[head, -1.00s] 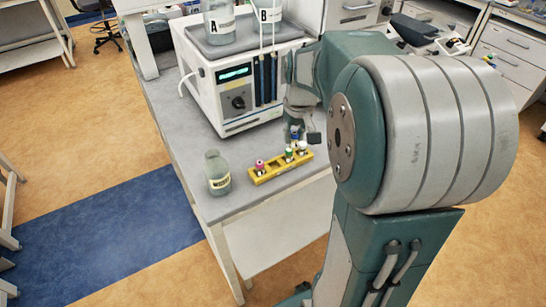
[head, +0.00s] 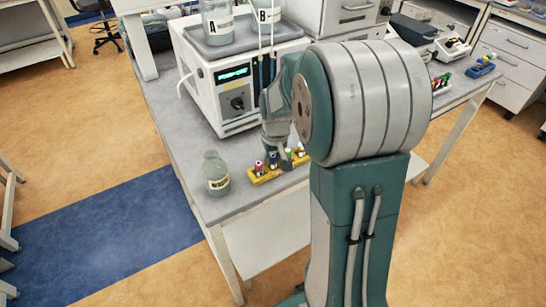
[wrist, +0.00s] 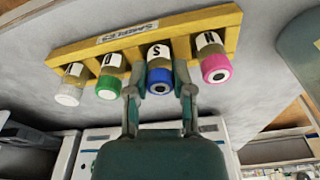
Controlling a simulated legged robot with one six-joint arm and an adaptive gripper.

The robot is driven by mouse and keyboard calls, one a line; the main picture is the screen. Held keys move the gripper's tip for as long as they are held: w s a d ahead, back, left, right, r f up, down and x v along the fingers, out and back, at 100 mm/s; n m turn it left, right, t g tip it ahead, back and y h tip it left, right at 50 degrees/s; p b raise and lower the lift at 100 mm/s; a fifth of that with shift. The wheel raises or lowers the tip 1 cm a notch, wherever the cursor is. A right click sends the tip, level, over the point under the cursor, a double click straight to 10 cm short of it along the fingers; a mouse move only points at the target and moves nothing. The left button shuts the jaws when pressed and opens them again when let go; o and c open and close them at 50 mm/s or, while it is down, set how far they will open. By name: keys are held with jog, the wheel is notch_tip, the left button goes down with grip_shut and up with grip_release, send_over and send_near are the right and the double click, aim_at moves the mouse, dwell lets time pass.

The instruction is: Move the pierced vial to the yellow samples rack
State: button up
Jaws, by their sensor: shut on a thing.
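The yellow samples rack (head: 264,178) stands near the table's front edge, and its SAMPLES label faces the wrist view (wrist: 127,33). My gripper (wrist: 162,84) is shut on the blue-capped vial (wrist: 159,55), which is marked S and has a dark spot in its cap. This vial is upright in line with the rack's row, between the green-capped vial (wrist: 110,80) and the pink-capped vial (wrist: 214,62). A white-capped vial (wrist: 72,84) is at the row's other end. I cannot tell whether the held vial is fully seated. In the head view my gripper (head: 281,160) partly hides the rack.
A labelled glass bottle (head: 215,173) stands left of the rack. A white instrument (head: 235,88) with bottles A and B on top is behind it. Farther right along the bench are a small blue rack (head: 482,67) and several coloured vials (head: 441,80).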

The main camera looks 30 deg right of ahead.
jog(key=o, duration=0.6)
jog(key=shift+d+f, duration=0.1)
jog(key=shift+c, duration=0.2)
notch_tip(320, 180, up, 12)
jog(key=s, duration=0.2)
jog(key=s+a+r+n+t, duration=0.1)
jog(key=s+a+t, duration=0.1)
jog(key=s+a, duration=0.4)
jog(key=s+a+r+t, duration=0.2)
jog(key=s+a, duration=0.4)
jog(key=s, duration=0.5)
jog(key=shift+s+a+r+n, duration=0.15)
jog(key=shift+a+r+n, duration=0.1)
jog(key=shift+a+n, duration=0.15)
